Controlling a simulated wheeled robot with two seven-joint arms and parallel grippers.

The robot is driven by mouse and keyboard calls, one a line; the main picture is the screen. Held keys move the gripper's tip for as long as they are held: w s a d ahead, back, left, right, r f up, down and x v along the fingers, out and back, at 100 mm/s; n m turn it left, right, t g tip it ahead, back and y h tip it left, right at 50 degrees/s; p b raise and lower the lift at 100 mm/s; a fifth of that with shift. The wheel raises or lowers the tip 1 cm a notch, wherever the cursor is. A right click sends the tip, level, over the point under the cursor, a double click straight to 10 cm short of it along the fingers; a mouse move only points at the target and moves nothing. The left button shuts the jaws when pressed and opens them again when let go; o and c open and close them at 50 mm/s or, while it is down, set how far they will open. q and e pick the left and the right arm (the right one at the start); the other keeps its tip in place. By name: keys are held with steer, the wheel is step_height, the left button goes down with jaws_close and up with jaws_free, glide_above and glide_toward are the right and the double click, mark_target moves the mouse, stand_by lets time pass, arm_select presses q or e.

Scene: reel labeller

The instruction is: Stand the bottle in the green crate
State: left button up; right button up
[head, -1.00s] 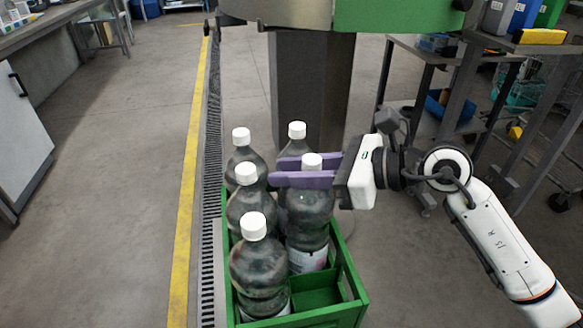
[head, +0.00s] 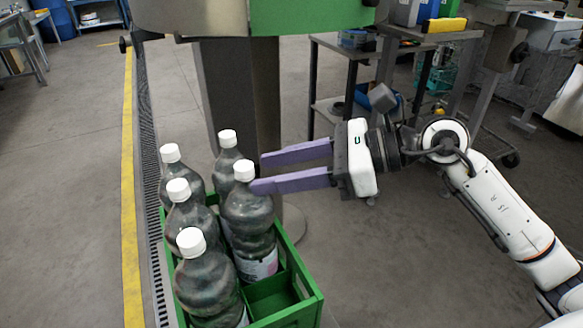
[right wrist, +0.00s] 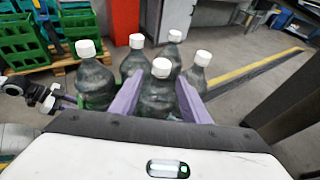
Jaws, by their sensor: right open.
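The green crate (head: 314,300) stands on the floor, low in the head view. It holds several dark, clear bottles with white caps, all upright. The bottle nearest my right gripper (head: 250,222) stands upright in the crate's right row, its pale label partly showing. It also shows in the right wrist view (right wrist: 160,98), framed between the fingers. My right gripper (head: 256,173) is open and empty; its purple fingertips are at this bottle's upper right, and I cannot tell whether they touch. My left gripper (right wrist: 62,102) seems to show small at the left of the right wrist view; its jaws are unclear.
An empty compartment (head: 268,296) is at the crate's front right. A grey column (head: 240,95) under a green-panelled machine stands right behind the crate. A floor grating and yellow line (head: 130,200) run along the left. A metal cart (head: 325,75) stands at back right.

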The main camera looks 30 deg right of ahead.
steer(key=shift+v, duration=1.5)
